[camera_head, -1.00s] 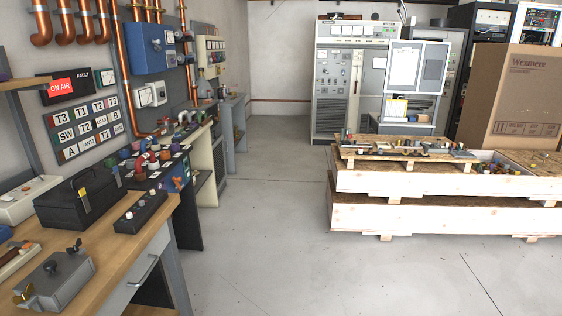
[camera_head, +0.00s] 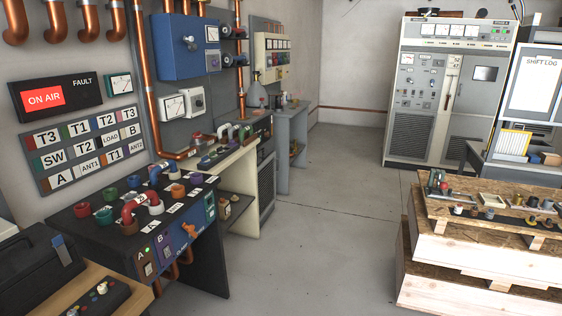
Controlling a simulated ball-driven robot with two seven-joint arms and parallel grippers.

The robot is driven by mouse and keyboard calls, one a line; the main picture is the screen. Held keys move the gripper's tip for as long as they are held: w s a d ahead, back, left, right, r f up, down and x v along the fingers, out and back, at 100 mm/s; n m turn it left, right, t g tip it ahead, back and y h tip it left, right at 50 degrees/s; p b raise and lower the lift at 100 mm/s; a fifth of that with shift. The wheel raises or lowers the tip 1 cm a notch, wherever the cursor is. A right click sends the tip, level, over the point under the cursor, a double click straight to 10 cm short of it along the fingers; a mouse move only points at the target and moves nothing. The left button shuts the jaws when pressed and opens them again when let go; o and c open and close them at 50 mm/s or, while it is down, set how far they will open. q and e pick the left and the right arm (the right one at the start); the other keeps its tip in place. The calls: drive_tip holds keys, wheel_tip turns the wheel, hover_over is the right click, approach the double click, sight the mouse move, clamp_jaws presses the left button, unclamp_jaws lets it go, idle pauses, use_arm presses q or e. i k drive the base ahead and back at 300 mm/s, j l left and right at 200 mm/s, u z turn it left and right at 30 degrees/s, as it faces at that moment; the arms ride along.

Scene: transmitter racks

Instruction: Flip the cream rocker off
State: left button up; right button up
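A blue panel (camera_head: 188,230) with an orange lever is further right. Neither of my grippers is in view.
A black toolbox (camera_head: 30,265) and a small black control box (camera_head: 102,299) sit on the wooden bench at lower left. A wooden pallet stack (camera_head: 470,262) stands at right. The grey floor (camera_head: 320,250) between console and pallets is clear. A grey cabinet (camera_head: 440,90) stands at the back.

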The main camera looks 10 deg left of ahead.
sight(149, 269)
drive_tip(key=i+l+u, duration=1.05)
drive_tip(key=i, duration=0.1)
